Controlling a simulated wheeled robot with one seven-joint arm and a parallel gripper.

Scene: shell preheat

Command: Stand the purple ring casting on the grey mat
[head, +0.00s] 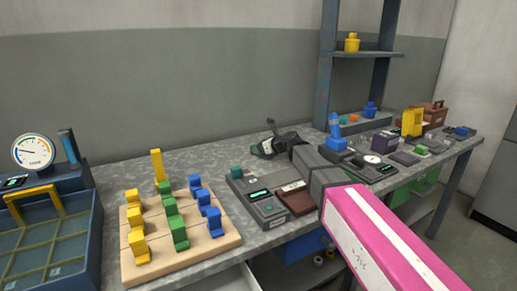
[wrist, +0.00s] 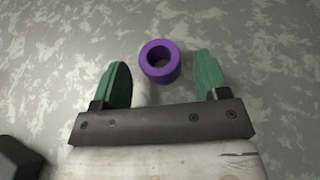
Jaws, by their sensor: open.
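The purple ring casting (wrist: 160,62) stands on the mottled bench top in the wrist view, its hole facing up toward the camera. My gripper (wrist: 163,60) is open, with one green finger on each side of the ring. Gaps show between the ring and both fingers, and nothing is held. I cannot make out the ring in the head view, where my pink arm and dark wrist cover part of the bench. A flat dark grey pad (head: 405,158) lies on the right part of the bench; I cannot tell whether it is the grey mat.
A wooden board (head: 207,237) with yellow, green and blue blocks stands at the left, beside a blue bin (head: 80,250) and a gauge (head: 33,152). A grey device (head: 258,200) sits near my arm. Several small items crowd the right of the bench (head: 225,170). A shelf (head: 368,54) rises behind.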

